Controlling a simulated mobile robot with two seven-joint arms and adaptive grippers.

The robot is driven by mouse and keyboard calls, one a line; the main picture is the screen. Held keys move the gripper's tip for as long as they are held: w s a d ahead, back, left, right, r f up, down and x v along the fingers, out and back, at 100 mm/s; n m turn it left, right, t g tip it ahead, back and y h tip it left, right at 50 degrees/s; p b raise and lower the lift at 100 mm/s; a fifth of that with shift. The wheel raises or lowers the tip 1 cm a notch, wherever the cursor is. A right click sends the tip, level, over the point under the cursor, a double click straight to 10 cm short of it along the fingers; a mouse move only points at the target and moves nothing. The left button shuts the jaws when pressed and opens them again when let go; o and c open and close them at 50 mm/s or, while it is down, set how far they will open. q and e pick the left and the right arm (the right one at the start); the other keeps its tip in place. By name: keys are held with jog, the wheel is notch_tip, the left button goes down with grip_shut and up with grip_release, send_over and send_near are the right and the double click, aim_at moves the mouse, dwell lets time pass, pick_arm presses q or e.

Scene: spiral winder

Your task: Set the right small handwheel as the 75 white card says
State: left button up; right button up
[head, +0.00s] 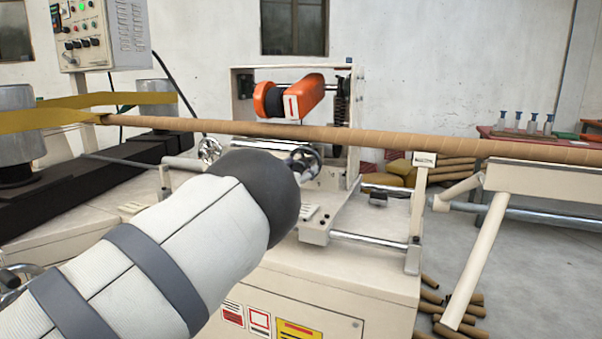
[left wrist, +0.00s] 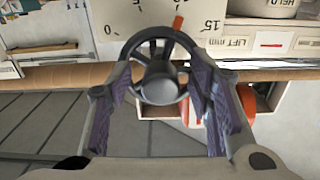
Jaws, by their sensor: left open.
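The right small handwheel (head: 304,158) is on the machine's front in the head view, partly behind my left arm. In the left wrist view this dark spoked wheel (left wrist: 158,88) fills the middle. My left gripper (left wrist: 160,78) is open, with one finger on each side of the wheel; I cannot tell whether they touch it. Behind the wheel is a white scale plate (left wrist: 106,18) with 0 and 15 readable and an orange pointer (left wrist: 178,22). A LIFT mm label (left wrist: 252,43) is beside it. No card reading 75 is legible. My right gripper is not in view.
Another small handwheel (head: 209,149) stands to the left. A long brown tube (head: 400,142) crosses above the machine. An orange winding head (head: 303,97) is behind it. A control box (head: 85,32) is at upper left. Loose tubes (head: 437,306) lie on the floor at right.

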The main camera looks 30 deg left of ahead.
pick_arm(q)
jog(key=shift+r, duration=0.15)
grip_shut()
jog(key=shift+m, duration=0.3)
jog(key=m, duration=0.3)
jog(key=shift+a+m, duration=0.15)
jog(key=shift+m, duration=1.95)
grip_release()
